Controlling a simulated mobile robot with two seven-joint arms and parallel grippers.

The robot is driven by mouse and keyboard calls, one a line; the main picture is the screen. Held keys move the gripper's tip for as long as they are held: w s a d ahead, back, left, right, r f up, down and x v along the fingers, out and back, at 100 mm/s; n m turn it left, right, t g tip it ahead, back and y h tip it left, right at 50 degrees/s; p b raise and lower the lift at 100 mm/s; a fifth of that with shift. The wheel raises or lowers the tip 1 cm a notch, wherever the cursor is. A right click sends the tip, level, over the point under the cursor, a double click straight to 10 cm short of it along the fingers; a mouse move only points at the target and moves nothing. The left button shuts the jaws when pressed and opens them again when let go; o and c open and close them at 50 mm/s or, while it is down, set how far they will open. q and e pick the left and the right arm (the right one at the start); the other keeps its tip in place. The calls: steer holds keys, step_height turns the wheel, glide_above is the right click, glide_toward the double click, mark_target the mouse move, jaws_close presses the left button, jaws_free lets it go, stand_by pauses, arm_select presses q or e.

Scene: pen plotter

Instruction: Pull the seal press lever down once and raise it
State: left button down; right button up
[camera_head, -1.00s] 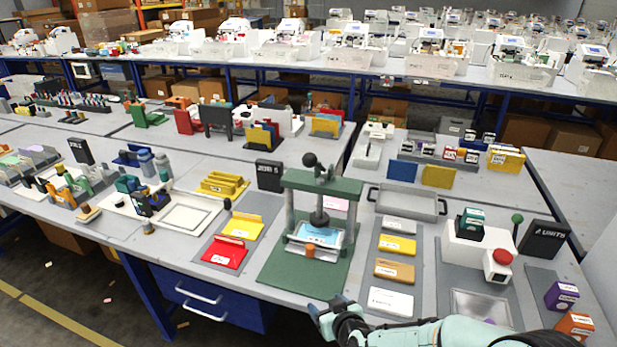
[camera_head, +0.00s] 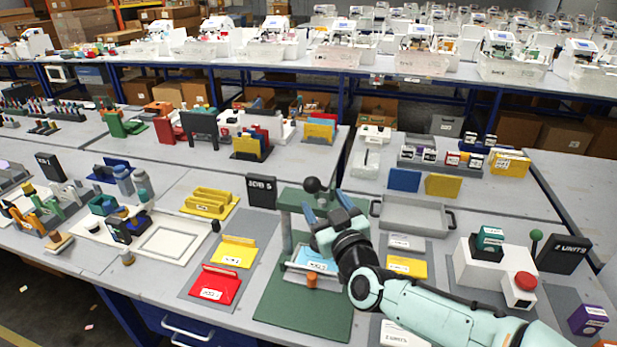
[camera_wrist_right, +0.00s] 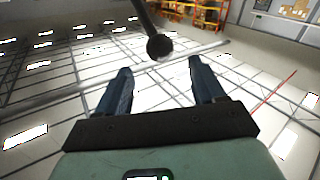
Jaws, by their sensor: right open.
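The green seal press (camera_head: 300,198) stands on a green base at the middle of the near table. Its lever ends in a dark ball knob (camera_head: 312,185). My right gripper (camera_head: 322,204) is open just in front of the press top, fingers pointing up toward the knob. In the right wrist view the knob (camera_wrist_right: 160,47) hangs from a dark rod beyond the open fingertips (camera_wrist_right: 160,70), roughly centred between them. No contact shows. A blue and white card (camera_head: 312,262) lies on the press bed; my gripper hides part of the press. My left gripper is not in view.
Red (camera_head: 212,286) and yellow (camera_head: 236,250) folders lie left of the press. A grey tray (camera_head: 408,216), yellow card (camera_head: 408,265) and a machine with a red button (camera_head: 519,289) stand to the right. A black sign (camera_head: 261,191) stands behind left.

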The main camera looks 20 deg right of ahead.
mark_target(309, 180)
steer(key=w+p, duration=0.1)
steer(key=w, duration=0.9)
steer(key=shift+w+p, duration=0.1)
steer(key=shift+p, duration=0.3)
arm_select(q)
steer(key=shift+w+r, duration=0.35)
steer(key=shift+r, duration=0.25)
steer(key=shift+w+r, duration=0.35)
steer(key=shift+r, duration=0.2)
arm_select(e)
steer(key=shift+c, duration=0.4)
